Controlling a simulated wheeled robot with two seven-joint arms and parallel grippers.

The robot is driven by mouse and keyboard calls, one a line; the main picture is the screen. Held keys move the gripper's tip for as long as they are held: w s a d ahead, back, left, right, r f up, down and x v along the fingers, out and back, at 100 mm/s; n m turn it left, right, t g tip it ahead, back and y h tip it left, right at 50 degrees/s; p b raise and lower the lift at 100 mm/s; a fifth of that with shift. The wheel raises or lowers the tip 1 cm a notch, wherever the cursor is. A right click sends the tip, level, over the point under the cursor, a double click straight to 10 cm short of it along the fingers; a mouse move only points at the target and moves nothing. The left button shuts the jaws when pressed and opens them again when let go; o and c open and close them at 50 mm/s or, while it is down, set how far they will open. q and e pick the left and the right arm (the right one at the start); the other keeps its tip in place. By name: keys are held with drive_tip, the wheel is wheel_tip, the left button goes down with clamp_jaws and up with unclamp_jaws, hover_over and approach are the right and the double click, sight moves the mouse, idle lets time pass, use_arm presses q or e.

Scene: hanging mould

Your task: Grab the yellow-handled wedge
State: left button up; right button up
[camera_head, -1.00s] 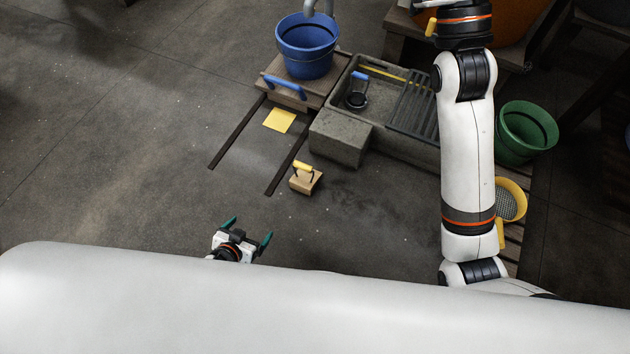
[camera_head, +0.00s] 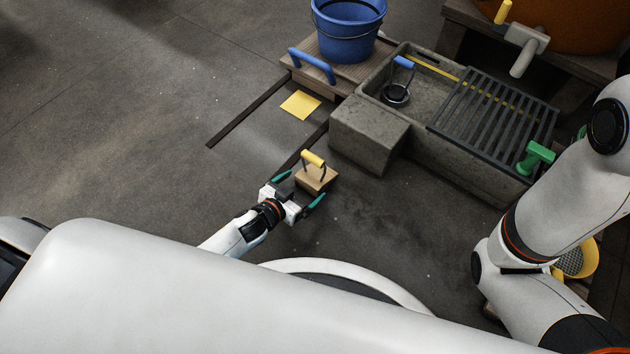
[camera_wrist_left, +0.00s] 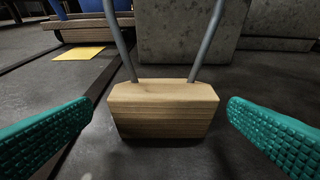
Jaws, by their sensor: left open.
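The yellow-handled wedge (camera_head: 317,178) is a light wooden block on the dark floor, with a yellow grip on grey metal uprights. My left gripper (camera_head: 298,189) is open, its teal fingers either side of the wedge's near side. In the left wrist view the wedge (camera_wrist_left: 164,108) stands ahead, between the open teal fingers (camera_wrist_left: 160,135), with a gap on each side. Its yellow grip is above that view and only the uprights show. My right arm comes in at the right of the head view; its gripper is out of frame.
A stone block (camera_head: 368,136) and a stone trough (camera_head: 470,165) with a dark grate (camera_head: 495,108) stand beyond the wedge. A blue bucket (camera_head: 345,35) sits on a wooden platform with a blue handle (camera_head: 311,65). A yellow sheet (camera_head: 300,105) lies on the floor. Floor left is clear.

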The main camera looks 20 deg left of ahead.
sight(314, 179)
use_arm(q)
drive_tip(key=b+x, duration=0.5)
drive_tip(key=shift+w+d+f, duration=0.15)
drive_tip(key=shift+w+d, duration=0.05)
drive_tip(key=shift+w, duration=0.1)
drive_tip(key=c, duration=1.1)
